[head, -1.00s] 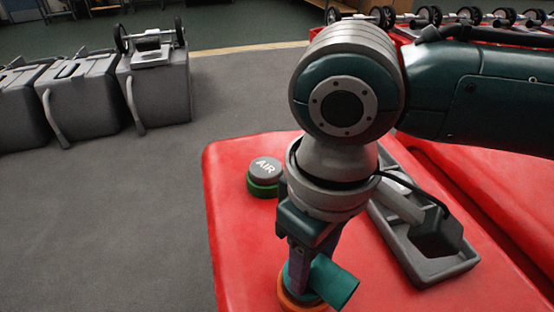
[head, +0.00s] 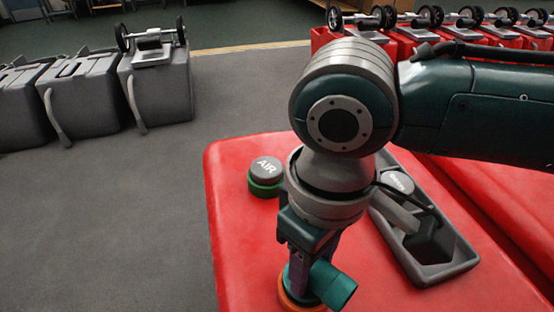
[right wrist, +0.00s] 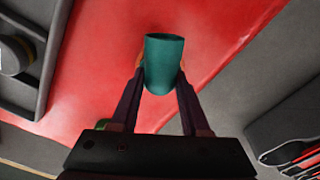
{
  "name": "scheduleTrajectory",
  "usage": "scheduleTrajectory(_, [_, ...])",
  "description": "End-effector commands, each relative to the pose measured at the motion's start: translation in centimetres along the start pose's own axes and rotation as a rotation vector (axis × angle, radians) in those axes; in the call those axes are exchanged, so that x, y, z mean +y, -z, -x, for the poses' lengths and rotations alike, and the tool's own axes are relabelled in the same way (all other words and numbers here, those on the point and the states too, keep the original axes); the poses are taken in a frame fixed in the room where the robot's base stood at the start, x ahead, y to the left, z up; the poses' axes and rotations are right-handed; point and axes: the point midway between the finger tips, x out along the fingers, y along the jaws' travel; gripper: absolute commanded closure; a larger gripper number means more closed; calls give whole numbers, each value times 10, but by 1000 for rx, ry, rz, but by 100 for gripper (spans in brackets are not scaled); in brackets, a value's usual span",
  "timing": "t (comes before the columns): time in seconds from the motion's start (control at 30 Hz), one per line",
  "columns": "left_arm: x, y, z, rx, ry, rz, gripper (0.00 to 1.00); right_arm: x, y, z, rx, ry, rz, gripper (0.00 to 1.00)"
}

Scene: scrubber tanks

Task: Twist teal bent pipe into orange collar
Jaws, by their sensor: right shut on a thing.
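The teal bent pipe (head: 334,285) is at the bottom of the head view, its open end facing lower right. The orange collar (head: 289,302) sits around the pipe's foot on the red tank top; only part of its rim shows. My right gripper (head: 300,272) points down with its fingers closed on the pipe. In the right wrist view, the teal pipe (right wrist: 163,66) stands between the two dark fingers, with slivers of orange behind them. How deep the pipe sits in the collar is hidden. My left gripper is not in view.
A black AIR cap (head: 265,171) on a green ring stands on the red tank (head: 235,230). A grey tray (head: 440,275) with a round cap lies right of my arm. Grey tanks (head: 90,95) stand on the floor at left, with red ones at the back right.

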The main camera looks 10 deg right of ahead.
Motion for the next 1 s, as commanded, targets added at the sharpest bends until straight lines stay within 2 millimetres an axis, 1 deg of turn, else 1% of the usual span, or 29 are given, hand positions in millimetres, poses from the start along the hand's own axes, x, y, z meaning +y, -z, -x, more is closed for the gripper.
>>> scheduleTrajectory(0.2, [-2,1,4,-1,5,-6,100,0,0,-4,-1,0,-1,100])
scheduleTrajectory(1.0, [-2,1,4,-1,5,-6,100,0,0,-6,0,0,0,100])
